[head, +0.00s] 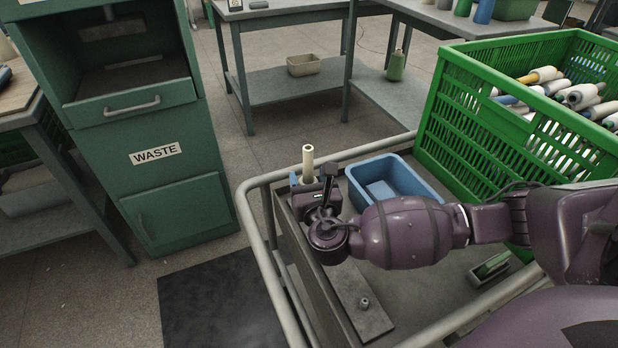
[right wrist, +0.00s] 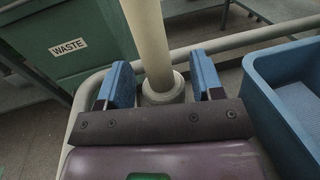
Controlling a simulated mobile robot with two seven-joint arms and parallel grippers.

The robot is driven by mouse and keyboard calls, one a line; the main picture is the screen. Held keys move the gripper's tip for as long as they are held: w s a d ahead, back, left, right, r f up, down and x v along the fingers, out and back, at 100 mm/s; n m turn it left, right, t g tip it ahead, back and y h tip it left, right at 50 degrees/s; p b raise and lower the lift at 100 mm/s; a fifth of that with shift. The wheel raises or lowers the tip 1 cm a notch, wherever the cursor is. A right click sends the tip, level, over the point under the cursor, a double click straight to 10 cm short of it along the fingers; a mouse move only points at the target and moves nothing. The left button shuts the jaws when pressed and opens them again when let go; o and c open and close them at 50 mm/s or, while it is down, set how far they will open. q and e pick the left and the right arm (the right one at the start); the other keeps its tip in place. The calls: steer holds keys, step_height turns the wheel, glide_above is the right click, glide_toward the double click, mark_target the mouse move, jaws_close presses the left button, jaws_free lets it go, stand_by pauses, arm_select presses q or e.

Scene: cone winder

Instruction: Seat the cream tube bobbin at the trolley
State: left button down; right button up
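The cream tube bobbin (head: 307,163) stands upright at the trolley's left side in the head view. In the right wrist view the tube (right wrist: 148,42) rises between the blue fingers, with a wider round collar (right wrist: 163,88) at its foot. My right gripper (head: 308,183) is at the lower part of the tube. Its fingers (right wrist: 165,84) are apart, one on each side, with a visible gap to the tube. What the tube's foot rests on is hidden. The trolley (head: 257,232) has a grey plate (head: 352,290) with a small peg (head: 364,302). My left gripper is not in view.
A blue bin (head: 413,172) stands just right of the gripper, and a green crate (head: 468,125) of bobbins is behind it on the right. The trolley's pale rail runs round the left edge. A green WASTE cabinet (head: 172,190) stands to the left.

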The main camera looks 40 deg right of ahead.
steer(key=shift+o, duration=1.2)
arm_select(q)
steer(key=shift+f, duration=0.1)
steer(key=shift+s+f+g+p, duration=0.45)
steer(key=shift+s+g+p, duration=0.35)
steer(key=shift+p, duration=0.85)
arm_select(e)
steer(key=v, duration=1)
steer(key=shift+s, duration=0.4)
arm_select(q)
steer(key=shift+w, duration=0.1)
arm_select(e)
steer(key=shift+a, duration=0.15)
